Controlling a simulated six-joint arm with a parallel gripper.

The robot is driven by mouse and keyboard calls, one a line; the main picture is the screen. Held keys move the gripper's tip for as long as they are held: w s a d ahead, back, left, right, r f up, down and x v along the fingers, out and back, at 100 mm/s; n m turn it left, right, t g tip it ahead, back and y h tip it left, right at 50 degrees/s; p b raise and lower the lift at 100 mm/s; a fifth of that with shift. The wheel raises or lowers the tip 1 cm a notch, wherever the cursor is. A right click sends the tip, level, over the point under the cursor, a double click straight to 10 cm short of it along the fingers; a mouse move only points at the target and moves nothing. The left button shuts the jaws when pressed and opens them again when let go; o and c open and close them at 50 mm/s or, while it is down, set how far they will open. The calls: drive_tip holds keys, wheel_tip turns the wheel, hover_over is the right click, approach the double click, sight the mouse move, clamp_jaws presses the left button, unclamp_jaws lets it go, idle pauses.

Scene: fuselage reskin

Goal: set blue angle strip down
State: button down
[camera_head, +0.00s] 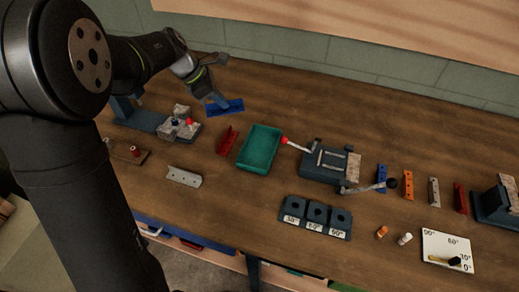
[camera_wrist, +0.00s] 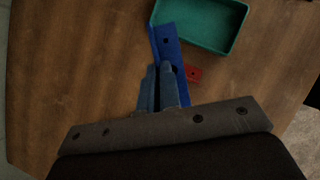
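A blue angle strip (camera_head: 225,107) with holes is at my gripper (camera_head: 217,97), over the back left of the table. In the wrist view the blue strip (camera_wrist: 166,42) runs away from between my gripper fingers (camera_wrist: 162,72), which look closed on it with only a thin gap. The fingers hide part of it. I cannot tell whether its underside touches the table. A second blue piece (camera_head: 381,178) stands in a row at the right.
A red angle strip (camera_head: 228,140) and a green tray (camera_head: 261,148) lie just in front. A clamp fixture (camera_head: 155,122) stands at left, a lever bending tool (camera_head: 328,163) at centre right. A grey strip (camera_head: 184,177) lies nearer. Bare wood lies behind the tray.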

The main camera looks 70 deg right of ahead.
sight(240, 111)
drive_tip(key=s+m+y, duration=0.1)
drive_tip(key=s+m, duration=0.1)
drive_tip(key=m, duration=0.1)
drive_tip(key=s+f+m+y, duration=0.1)
drive_tip(key=m+y, duration=0.1)
drive_tip(key=m, duration=0.1)
drive_tip(key=s+m+y, duration=0.1)
drive_tip(key=s+m, duration=0.1)
drive_tip(key=m, duration=0.1)
drive_tip(key=shift+s+d+f+m+g+y, duration=0.2)
drive_tip(key=shift+s+f+m+g+y, duration=0.1)
drive_tip(key=shift+f+g+y, duration=0.1)
drive_tip(key=s+a+f+m+t+y, duration=0.1)
drive_tip(key=s+m+t+y, duration=0.45)
drive_tip(key=m, duration=0.95)
drive_tip(key=shift+h, duration=0.55)
drive_tip(key=f, duration=0.3)
drive_tip(key=s+f, duration=0.1)
drive_tip(key=f, duration=0.2)
drive_tip(key=s+f, duration=0.1)
drive_tip(key=f, duration=0.2)
drive_tip(key=shift+s+f, duration=0.15)
drive_tip(key=shift+f, duration=0.25)
drive_tip(key=shift+f, duration=0.15)
drive_tip(key=c, duration=1.6)
unclamp_jaws()
drive_tip(key=shift+c, duration=0.2)
drive_tip(key=v, duration=1.2)
